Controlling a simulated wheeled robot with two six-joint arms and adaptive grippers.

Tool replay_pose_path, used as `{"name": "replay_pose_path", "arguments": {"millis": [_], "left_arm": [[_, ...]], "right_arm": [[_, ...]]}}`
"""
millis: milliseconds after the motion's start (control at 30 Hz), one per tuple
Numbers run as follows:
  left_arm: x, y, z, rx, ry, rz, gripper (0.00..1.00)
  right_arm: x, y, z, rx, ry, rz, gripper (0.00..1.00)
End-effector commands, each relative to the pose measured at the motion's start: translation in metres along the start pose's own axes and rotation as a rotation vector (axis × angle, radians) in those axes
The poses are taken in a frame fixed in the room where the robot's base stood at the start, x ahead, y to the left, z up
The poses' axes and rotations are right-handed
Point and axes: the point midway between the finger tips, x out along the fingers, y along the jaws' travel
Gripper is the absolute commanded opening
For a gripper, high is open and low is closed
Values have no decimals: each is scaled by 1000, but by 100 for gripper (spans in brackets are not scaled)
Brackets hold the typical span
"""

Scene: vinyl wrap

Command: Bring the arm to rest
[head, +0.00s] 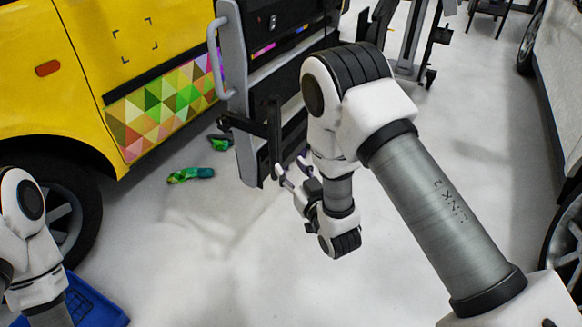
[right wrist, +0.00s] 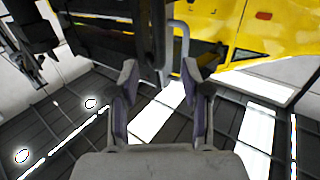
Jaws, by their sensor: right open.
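My right arm (head: 440,215) reaches in from the lower right of the head view and bends down at the elbow. My right gripper (head: 291,167) is beside a dark upright frame, pointing toward the van side. In the right wrist view the right gripper (right wrist: 160,78) has its two fingers spread, with nothing between them. I cannot tell from these views whether it touches the frame. Part of my left arm (head: 30,240) shows at the left edge; its gripper is out of view.
A yellow van (head: 150,35) with a coloured triangle pattern stands at left. A grey post with a handle (head: 235,85) stands close to my right gripper. Crumpled green wrap pieces (head: 190,175) lie on the floor. A blue crate (head: 95,305) is at lower left. A white vehicle (head: 560,70) is at right.

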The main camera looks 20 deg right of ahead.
Motion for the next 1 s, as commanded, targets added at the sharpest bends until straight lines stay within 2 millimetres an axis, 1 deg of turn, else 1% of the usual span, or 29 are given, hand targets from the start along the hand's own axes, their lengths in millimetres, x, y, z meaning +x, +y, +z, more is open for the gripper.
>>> {"name": "replay_pose_path", "arguments": {"millis": [167,233,267,333,367,400,467,500,533,567,600,667,700,767,800,867,900,967,1000], "left_arm": [[0,0,0,0,0,0,47],[0,0,0,0,0,0,47],[0,0,0,0,0,0,47],[0,0,0,0,0,0,47],[0,0,0,0,0,0,47],[0,0,0,0,0,0,47],[0,0,0,0,0,0,47],[0,0,0,0,0,0,47],[0,0,0,0,0,0,47],[0,0,0,0,0,0,47],[0,0,0,0,0,0,47],[0,0,0,0,0,0,47],[0,0,0,0,0,0,47],[0,0,0,0,0,0,47],[0,0,0,0,0,0,47],[0,0,0,0,0,0,47],[0,0,0,0,0,0,47],[0,0,0,0,0,0,47],[-21,0,0,0,-1,0,47]], "right_arm": [[0,0,0,0,0,0,48],[-2,0,6,2,-12,2,48],[-4,2,13,6,-24,6,48],[-18,11,38,20,-79,28,48],[-28,16,52,28,-120,42,48],[-42,21,74,37,-201,59,48],[-71,28,114,52,-362,85,48],[-94,32,140,62,-483,102,48],[-112,34,158,69,-573,111,48],[-130,35,173,76,-658,119,48],[-153,35,190,84,-764,128,48],[-187,34,211,96,-913,137,48],[-209,33,221,103,-1004,140,48],[-241,31,232,113,-1135,143,48],[-262,29,237,119,-1222,142,48],[-292,25,241,126,-1350,138,48],[-312,22,242,129,-1434,132,48],[-338,17,243,132,-1557,121,48],[-341,17,222,131,-1578,117,48]]}}
